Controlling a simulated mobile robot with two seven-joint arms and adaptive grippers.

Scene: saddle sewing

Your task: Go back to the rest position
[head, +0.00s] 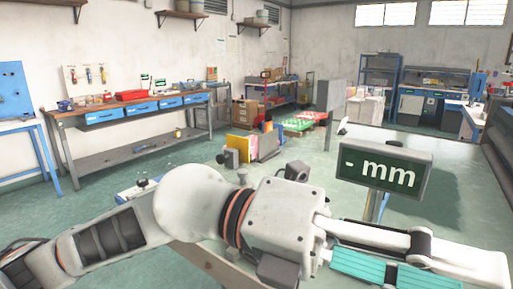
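My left arm comes in from the left along the bottom of the head view. Its gripper (405,265) points to the lower right, close to the camera. A white jointed finger and teal pads show, and the bottom edge of the picture cuts off the rest. I cannot tell whether it is open or shut, and I see nothing clearly held in it. My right gripper is not in view.
A display reading "- mm" (386,167) stands on a post just behind my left gripper. A long workbench (75,116) with blue drawers runs along the left wall. Yellow and red machinery (267,145) stands mid-floor. Green floor (110,181) is open at left.

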